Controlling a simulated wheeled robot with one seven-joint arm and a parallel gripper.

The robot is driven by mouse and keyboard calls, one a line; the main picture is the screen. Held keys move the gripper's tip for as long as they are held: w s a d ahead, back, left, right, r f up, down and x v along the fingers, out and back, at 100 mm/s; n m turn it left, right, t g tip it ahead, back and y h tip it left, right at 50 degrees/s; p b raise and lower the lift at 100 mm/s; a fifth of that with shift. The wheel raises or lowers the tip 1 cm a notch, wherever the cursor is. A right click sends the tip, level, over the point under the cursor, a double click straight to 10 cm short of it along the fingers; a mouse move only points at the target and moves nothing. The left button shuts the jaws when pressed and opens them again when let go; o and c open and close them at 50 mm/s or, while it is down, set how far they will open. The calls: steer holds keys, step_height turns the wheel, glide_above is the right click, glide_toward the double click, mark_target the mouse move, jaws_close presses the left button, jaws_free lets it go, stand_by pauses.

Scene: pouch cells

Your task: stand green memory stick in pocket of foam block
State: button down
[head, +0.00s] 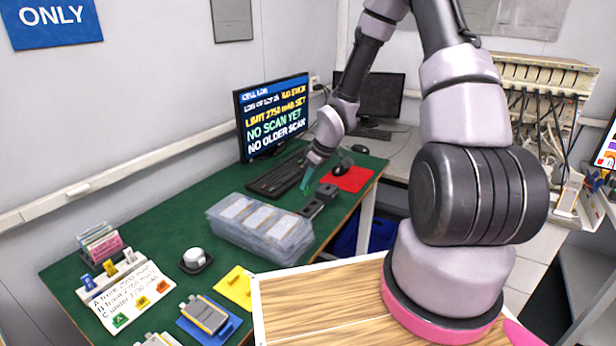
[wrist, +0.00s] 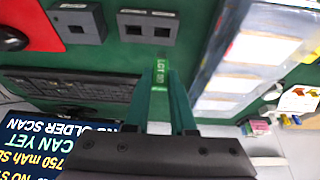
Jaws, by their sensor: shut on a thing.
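My gripper (head: 306,180) is above the far part of the green table, near the keyboard. In the wrist view its teal fingers (wrist: 163,98) are shut on the green memory stick (wrist: 161,72), which has a pale printed label and sticks out past the fingertips. Two dark grey blocks with pockets lie beyond it: one (wrist: 161,30) almost straight past the stick, the other (wrist: 88,30) to the left by the red mat. In the head view the blocks (head: 311,209) sit right of my gripper's tip. I cannot tell which is the foam block. The stick appears apart from both.
A clear bin of pouch cells (head: 262,245) stands close by the blocks. A keyboard (head: 277,178), a monitor (head: 272,117) and a red mat (head: 350,178) with a dark object lie around. A label card (head: 125,297) and yellow (head: 236,288) and blue trays are at the near end.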

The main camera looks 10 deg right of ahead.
steer(key=shift+f, duration=3.65)
steer(key=c, duration=0.7)
jaws_free()
